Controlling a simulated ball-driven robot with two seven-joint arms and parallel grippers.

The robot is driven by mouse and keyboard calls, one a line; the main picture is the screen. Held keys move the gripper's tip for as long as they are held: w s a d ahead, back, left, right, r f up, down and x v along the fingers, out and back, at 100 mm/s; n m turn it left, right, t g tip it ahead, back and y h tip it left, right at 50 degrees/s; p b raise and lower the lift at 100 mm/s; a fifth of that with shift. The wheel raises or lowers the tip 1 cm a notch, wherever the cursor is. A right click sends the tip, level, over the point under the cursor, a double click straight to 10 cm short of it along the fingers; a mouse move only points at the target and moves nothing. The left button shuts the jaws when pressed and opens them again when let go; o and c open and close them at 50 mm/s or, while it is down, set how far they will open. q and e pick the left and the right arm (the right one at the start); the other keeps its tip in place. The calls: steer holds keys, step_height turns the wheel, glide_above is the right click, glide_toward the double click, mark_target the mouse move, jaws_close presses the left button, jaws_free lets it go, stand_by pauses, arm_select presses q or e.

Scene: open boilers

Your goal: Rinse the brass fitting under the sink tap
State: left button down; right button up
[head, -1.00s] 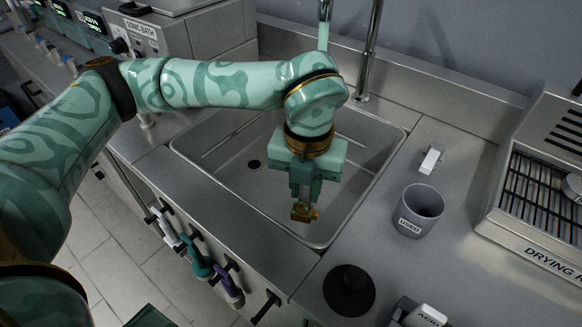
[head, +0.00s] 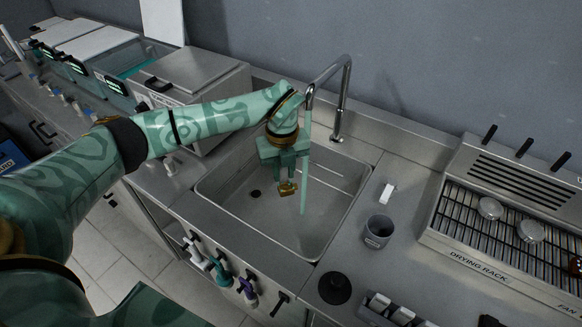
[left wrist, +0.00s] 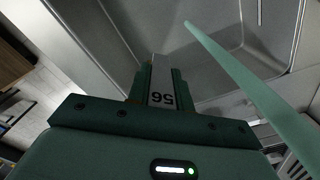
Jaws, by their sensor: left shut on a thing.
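The brass fitting (head: 287,188) is small and gold-coloured. My left gripper (head: 288,178) is shut on it and holds it over the sink basin (head: 238,207). The tap (head: 343,95) arches over the basin from the back. A pale green stream (head: 305,175) falls from its spout just right of the fitting in the head view, with a narrow gap between them. In the left wrist view the stream (left wrist: 250,85) runs diagonally, right of the fingers (left wrist: 160,90), where a plate marked with digits shows. The fitting is not clear there. My right gripper is out of view.
Right of the sink are a small white block (head: 387,193), a grey cup (head: 377,232), a black round object (head: 335,287) and a drying rack (head: 505,225). A sonic bath (head: 195,80) stands left of the sink. Coloured-handled tools (head: 220,270) hang along the front.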

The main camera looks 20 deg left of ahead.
mark_target(283, 182)
arm_select(q)
step_height(283, 182, down, 14)
steer(key=b, duration=1.2)
steer(key=w+f+b, duration=0.1)
steer(key=w+b, duration=0.2)
steer(key=w, duration=0.4)
steer(key=shift+d+f+b, duration=0.25)
steer(key=shift+d+b, duration=0.15)
steer(key=shift+d, duration=0.05)
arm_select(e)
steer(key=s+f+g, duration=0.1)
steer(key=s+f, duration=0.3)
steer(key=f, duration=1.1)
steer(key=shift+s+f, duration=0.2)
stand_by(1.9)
